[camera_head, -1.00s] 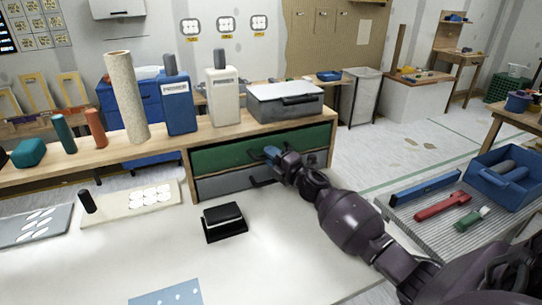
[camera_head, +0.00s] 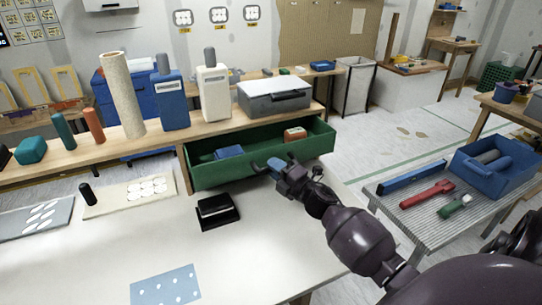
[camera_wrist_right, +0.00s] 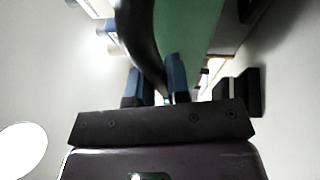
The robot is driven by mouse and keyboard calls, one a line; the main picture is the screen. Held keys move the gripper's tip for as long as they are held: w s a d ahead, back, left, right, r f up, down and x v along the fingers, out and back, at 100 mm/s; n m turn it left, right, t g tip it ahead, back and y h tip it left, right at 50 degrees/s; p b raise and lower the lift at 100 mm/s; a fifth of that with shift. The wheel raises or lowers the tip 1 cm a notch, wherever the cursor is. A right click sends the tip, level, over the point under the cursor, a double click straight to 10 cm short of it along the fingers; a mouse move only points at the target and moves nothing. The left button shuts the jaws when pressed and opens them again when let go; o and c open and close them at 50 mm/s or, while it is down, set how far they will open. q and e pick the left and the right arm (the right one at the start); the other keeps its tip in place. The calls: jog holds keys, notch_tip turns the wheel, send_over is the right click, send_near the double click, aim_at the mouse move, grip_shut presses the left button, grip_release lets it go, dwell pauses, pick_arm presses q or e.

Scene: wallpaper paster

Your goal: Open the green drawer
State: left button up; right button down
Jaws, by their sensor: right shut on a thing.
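The green drawer (camera_head: 215,178) under the wooden shelf is pulled out toward me and stands open. Inside it are a blue item (camera_head: 229,152) on the left and an orange-red item (camera_head: 295,134) on the right. My right gripper (camera_head: 274,165) is at the middle of the drawer's front, shut on its dark handle (camera_head: 259,168). In the right wrist view the blue fingertips (camera_wrist_right: 157,83) close around the dark curved handle (camera_wrist_right: 143,40), beside the green drawer front (camera_wrist_right: 187,30). My left gripper is not in view.
A black block-like object (camera_head: 217,209) lies on the white table (camera_head: 110,255) in front of the drawer. A grey case (camera_head: 273,95) and bottles stand on the shelf above. At right a ribbed table (camera_head: 410,215) holds tools and a blue bin (camera_head: 500,180).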

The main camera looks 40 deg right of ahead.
jog(key=shift+s+a, duration=0.15)
jog(key=shift+s, duration=0.55)
jog(key=c, duration=1.1)
grip_release()
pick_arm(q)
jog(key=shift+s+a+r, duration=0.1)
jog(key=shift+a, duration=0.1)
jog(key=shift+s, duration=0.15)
pick_arm(e)
jog(key=v, duration=1)
jog(key=shift+s, duration=0.4)
